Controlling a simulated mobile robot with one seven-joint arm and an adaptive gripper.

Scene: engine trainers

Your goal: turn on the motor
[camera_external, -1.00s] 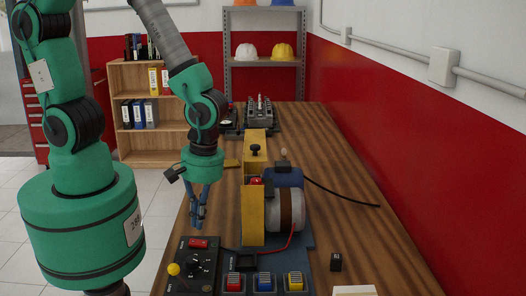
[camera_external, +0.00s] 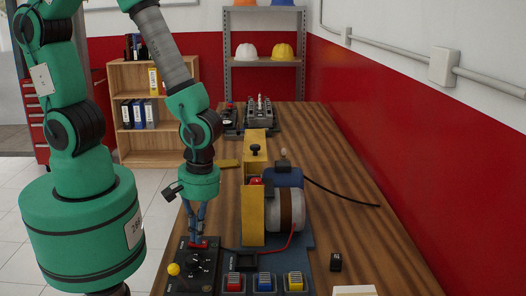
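The motor (camera_external: 290,207) is a cylinder with white and brown bands and a blue box, mounted on a blue base behind a yellow guard (camera_external: 253,217). A black control box (camera_external: 183,282) stands at the front left of the table, with a red switch (camera_external: 204,243) at its back, a dial (camera_external: 196,263) in the middle and a yellow knob (camera_external: 173,269) at its left. My gripper (camera_external: 196,241) points down right over the red switch, its fingertips at or just above it and partly hiding it. The fingers look close together; I cannot tell whether they touch the switch.
Red, blue and yellow switches (camera_external: 264,283) sit in front of the motor. Another engine trainer (camera_external: 260,115) stands at the far end. The table's right side (camera_external: 350,170) is mostly clear.

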